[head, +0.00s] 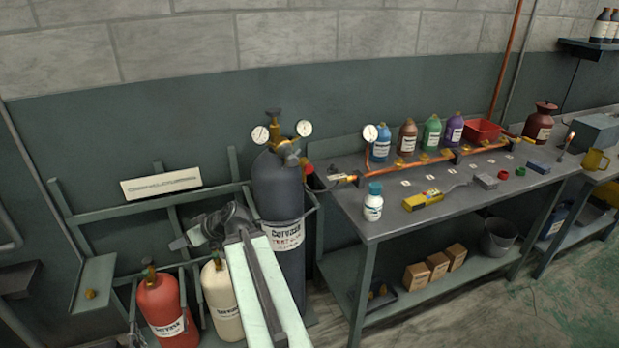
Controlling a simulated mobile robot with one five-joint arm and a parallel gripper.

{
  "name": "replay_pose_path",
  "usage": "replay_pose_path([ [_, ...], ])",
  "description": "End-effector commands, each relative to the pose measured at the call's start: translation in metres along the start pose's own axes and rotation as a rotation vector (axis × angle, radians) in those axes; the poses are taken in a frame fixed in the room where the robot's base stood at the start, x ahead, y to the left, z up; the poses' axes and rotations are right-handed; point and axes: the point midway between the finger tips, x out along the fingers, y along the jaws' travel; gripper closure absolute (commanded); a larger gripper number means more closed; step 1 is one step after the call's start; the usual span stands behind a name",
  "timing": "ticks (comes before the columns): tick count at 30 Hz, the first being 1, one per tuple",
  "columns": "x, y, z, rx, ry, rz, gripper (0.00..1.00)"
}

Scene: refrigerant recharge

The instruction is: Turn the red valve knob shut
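A small red knob-like part (309,169) shows at the left end of the copper pipe manifold (412,163), just right of the tall dark gas cylinder (277,190). It looks like the red valve knob, but it is small and its turn position cannot be read. My arm reaches up from the bottom, and my gripper (190,236) is left of the dark cylinder, above the red and cream cylinders. It is well apart from the red part. Its fingers are small and partly merged with the wrist, so their opening is unclear.
The dark cylinder with gauges (260,135) stands in a green rack between my gripper and the bench (350,207). A red cylinder (162,308) and a cream cylinder (221,298) stand below. Bottles, a yellow box (423,200) and a red bin (483,131) crowd the bench. Floor is free at lower right.

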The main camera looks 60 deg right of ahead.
Motion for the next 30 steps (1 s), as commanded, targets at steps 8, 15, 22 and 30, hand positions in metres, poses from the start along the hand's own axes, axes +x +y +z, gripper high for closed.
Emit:
replay_pose_path([
  [8,-0.211,0.256,0.0,-0.034,0.56,0.546,0.46],
  [15,-0.31,0.319,0.029,-0.032,0.664,0.791,0.46],
  [22,-0.311,0.324,0.025,-0.034,0.666,0.798,0.46],
  [30,-0.288,0.353,0.0,-0.035,0.666,0.795,0.46],
])
